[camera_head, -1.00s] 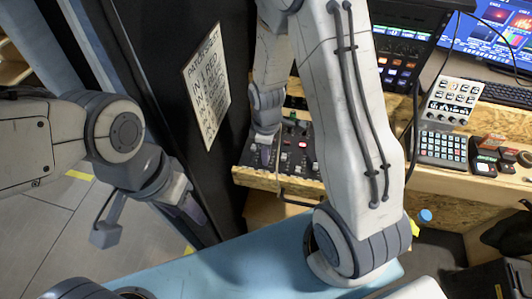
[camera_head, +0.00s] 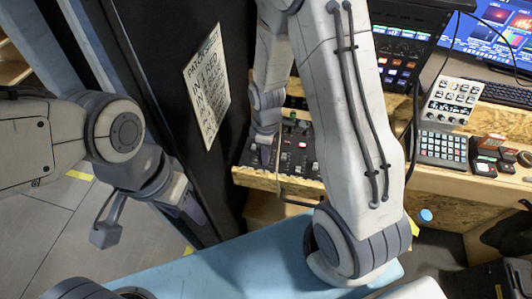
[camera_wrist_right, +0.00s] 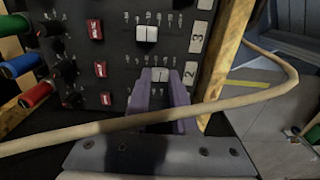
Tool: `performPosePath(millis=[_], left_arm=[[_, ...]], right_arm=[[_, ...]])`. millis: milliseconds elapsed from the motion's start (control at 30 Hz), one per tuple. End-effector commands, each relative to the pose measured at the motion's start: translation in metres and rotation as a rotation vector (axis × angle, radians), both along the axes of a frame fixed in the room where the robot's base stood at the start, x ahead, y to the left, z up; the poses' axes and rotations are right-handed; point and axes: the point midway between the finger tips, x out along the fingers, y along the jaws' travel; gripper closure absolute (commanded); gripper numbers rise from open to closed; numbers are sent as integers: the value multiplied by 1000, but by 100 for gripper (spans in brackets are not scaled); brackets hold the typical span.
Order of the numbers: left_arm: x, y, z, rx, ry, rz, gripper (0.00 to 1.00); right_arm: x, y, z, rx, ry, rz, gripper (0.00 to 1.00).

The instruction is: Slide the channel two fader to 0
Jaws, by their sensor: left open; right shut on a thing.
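The dark mixer panel (camera_head: 300,148) sits at the front left of the wooden desk. It fills much of the right wrist view (camera_wrist_right: 118,52). The pale channel two fader cap (camera_wrist_right: 160,74) is beside the "2" label, between the purple fingers of my right gripper (camera_wrist_right: 160,92), which is shut on it. The white channel three fader cap (camera_wrist_right: 147,34) stands free beside the "3" label. In the head view my right gripper (camera_head: 263,153) is at the mixer's left side. My left gripper (camera_head: 190,208) is open and empty, away from the desk.
A tan cable (camera_wrist_right: 100,126) crosses in front of my right fingers. Coloured plugs (camera_wrist_right: 22,65) stick out at the mixer's side. A dark cabinet with a paper sign (camera_head: 207,87) stands left of the desk. A button pad (camera_head: 442,147) lies further right.

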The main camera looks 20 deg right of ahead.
Motion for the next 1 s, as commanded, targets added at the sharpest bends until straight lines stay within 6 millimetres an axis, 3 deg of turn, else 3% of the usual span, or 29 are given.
performPosePath(millis=[300,533,800,833,900,1000], left_arm=[[0,0,1,0,0,0,49],[0,0,7,0,0,0,49],[0,0,7,0,0,0,49],[0,0,7,0,0,0,49],[0,0,7,0,0,0,49],[0,0,6,0,0,0,49]], right_arm=[[2,-1,1,0,-1,-1,100],[25,-17,1,0,-2,-3,100],[27,-18,1,0,-1,0,100],[26,-18,1,0,-1,0,66],[26,-18,0,0,-1,0,43],[26,-17,0,-1,-1,0,43]])
